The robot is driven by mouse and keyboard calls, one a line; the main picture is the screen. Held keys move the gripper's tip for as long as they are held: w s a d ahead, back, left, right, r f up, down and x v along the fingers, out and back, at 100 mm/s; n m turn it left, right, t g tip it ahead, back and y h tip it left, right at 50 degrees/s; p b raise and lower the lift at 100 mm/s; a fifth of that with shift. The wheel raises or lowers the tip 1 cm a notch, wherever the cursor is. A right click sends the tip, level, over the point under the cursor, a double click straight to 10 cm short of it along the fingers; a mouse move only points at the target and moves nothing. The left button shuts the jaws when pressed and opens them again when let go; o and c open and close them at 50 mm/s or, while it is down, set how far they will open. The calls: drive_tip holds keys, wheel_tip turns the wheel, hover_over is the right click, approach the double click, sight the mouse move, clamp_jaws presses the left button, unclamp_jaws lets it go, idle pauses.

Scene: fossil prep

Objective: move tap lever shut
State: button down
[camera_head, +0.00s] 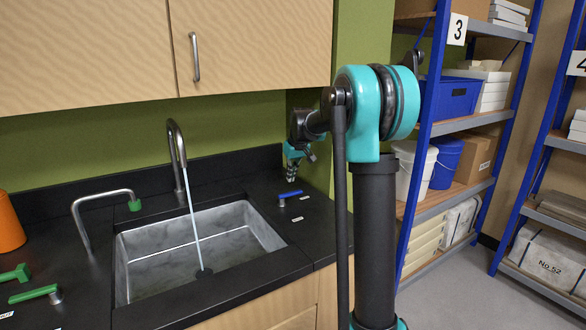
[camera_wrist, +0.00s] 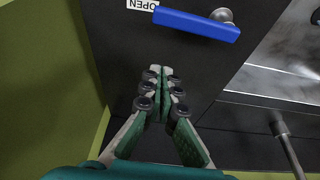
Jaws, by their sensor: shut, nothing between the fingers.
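A blue tap lever (camera_head: 292,198) stands on the black counter to the right of the sink. In the wrist view the lever (camera_wrist: 195,24) is at the top, on a round metal pivot, beside a white label reading OPEN (camera_wrist: 142,4). A tall curved spout (camera_head: 177,145) pours a stream of water (camera_head: 193,222) into the steel sink (camera_head: 150,278). My gripper (camera_head: 291,178) is behind the lever, near the green wall. In the wrist view my gripper (camera_wrist: 163,72) is shut and empty, its fingertips apart from the lever.
Two green levers (camera_head: 36,292) and (camera_head: 16,273) lie at the counter's left. A second spout with a green tip (camera_head: 105,194) stands left of the sink. Cabinets (camera_head: 250,45) hang above. A blue-framed shelf (camera_head: 432,125) stands right.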

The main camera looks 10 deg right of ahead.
drive_tip(key=x, duration=0.3)
drive_tip(key=shift+s+d+r, duration=0.1)
drive_tip(key=shift+s+d, duration=0.1)
drive_tip(key=shift+s, duration=0.4)
drive_tip(key=shift+s+d+r, duration=0.1)
drive_tip(key=shift+s+d, duration=0.1)
drive_tip(key=shift+s, duration=0.4)
drive_tip(key=shift+s+d+f, duration=0.1)
drive_tip(key=shift+s+d, duration=0.15)
drive_tip(key=shift+s, duration=0.45)
